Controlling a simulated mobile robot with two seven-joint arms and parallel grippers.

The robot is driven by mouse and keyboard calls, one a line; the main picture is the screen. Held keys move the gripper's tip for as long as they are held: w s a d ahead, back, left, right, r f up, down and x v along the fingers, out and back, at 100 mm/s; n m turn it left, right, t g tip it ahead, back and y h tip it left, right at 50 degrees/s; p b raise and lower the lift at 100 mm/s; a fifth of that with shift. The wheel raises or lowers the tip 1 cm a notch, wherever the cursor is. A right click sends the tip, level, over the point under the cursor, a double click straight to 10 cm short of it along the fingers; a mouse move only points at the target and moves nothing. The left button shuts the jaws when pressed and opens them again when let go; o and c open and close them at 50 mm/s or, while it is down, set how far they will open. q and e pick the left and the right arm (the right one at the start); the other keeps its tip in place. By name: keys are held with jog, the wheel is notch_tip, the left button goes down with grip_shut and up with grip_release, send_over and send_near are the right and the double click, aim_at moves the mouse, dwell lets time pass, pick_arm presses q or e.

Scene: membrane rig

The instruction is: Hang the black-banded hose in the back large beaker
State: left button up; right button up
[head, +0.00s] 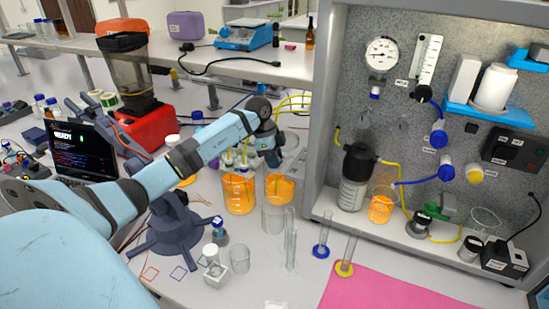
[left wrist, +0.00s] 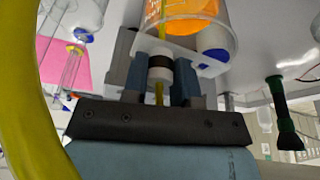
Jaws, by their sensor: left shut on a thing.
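My left gripper (head: 274,160) is just above the right-hand orange-filled beaker (head: 279,188) in the head view. In the left wrist view my left gripper (left wrist: 159,84) is shut on the black-banded hose (left wrist: 159,67), at a white collar with a black band. A beaker with orange liquid (left wrist: 188,14) lies close beyond the fingers there. Another orange-filled beaker (head: 239,195) stands to the left in the head view, and a clear large beaker (head: 273,219) stands in front. The hose's lower end is hard to make out. My right gripper is not in view.
Yellow hoses (head: 291,104) arch behind my left gripper. Glass cylinders (head: 290,250) stand in front, near the pink mat (head: 390,290). The rig cabinet (head: 325,110) rises on the right. A dark stand (head: 175,225) is to the left.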

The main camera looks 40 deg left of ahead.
pick_arm(q)
jog(key=o, duration=1)
jog(key=b+v, duration=0.1)
jog(key=v, duration=1.2)
jog(key=shift+s+a+r+b, duration=0.1)
jog(key=shift+s+r+b, duration=0.05)
jog(key=shift+r+b, duration=0.25)
jog(key=shift+f, duration=0.15)
